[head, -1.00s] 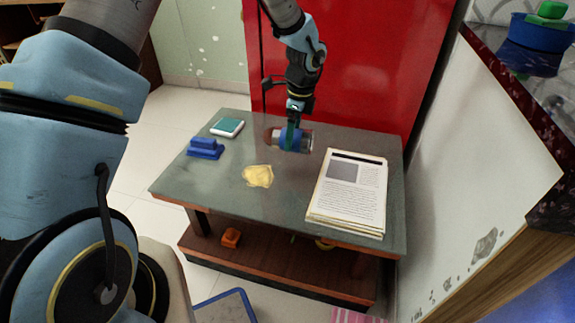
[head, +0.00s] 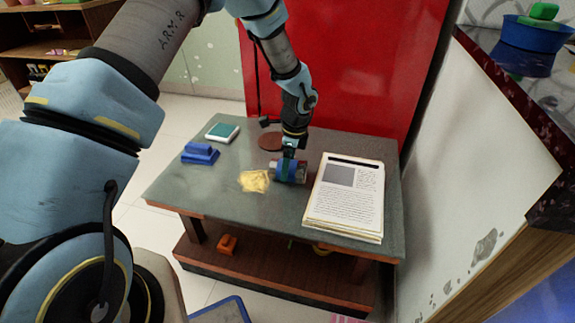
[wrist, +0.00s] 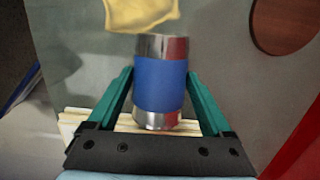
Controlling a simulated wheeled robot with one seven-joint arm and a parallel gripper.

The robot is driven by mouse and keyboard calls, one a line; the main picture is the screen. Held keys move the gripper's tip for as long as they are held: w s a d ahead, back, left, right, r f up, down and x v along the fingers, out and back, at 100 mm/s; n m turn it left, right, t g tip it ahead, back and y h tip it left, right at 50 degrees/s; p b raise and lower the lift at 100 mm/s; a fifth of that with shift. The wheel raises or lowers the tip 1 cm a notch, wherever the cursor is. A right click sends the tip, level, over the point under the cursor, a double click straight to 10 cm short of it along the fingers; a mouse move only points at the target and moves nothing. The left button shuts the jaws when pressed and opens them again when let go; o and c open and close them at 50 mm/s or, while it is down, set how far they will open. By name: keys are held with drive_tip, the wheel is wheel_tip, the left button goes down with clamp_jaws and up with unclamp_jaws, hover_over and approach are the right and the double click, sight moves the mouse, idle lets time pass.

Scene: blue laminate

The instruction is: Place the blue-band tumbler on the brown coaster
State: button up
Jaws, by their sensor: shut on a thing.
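The blue-band tumbler (head: 290,171) is silver with a wide blue band and lies sideways at the table's middle. My gripper (head: 288,160) is above it, with its green fingers on either side of the blue band, shut on it. In the wrist view the tumbler (wrist: 160,82) sits between the fingertips of my gripper (wrist: 160,85). I cannot tell whether it touches the tabletop. The brown coaster (head: 270,142) is a flat round disc behind the tumbler, bare; it shows at the upper right of the wrist view (wrist: 285,22).
The grey table (head: 225,205) also bears a crumpled yellow cloth (head: 254,181) left of the tumbler, a stack of papers (head: 345,197) close on its right, a blue block-like thing (head: 200,153) and a teal-and-white box (head: 222,132). A red panel (head: 350,75) stands behind.

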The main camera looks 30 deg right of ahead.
sight(293, 162)
drive_tip(key=o, duration=1.3)
drive_tip(key=shift+f, duration=0.1)
wheel_tip(293, 162, up, 12)
drive_tip(key=s+d+p, duration=0.1)
drive_tip(key=p, duration=0.1)
drive_tip(key=w+a+r+n, duration=0.1)
drive_tip(key=a+r+n, duration=0.25)
drive_tip(key=a, duration=0.35)
drive_tip(key=w+a+r+n, duration=0.1)
drive_tip(key=a+r+n, duration=0.1)
drive_tip(key=a+n, duration=0.45)
drive_tip(key=w+a+r+n, duration=0.2)
drive_tip(key=a, duration=0.7)
drive_tip(key=s+a+r+n, duration=0.1)
drive_tip(key=s+a+n, duration=0.1)
drive_tip(key=a+n, duration=0.2)
drive_tip(key=s+a+r+n, duration=0.1)
drive_tip(key=s+a+n, duration=0.2)
drive_tip(key=a+n, duration=0.2)
drive_tip(key=s+a+r+n+h, duration=0.1)
drive_tip(key=s+a+n, duration=0.2)
drive_tip(key=a, duration=0.4)
drive_tip(key=shift+s+a+r+n+t, duration=0.2)
drive_tip(key=shift+a+r+n+t, duration=0.1)
drive_tip(key=shift+n, duration=0.4)
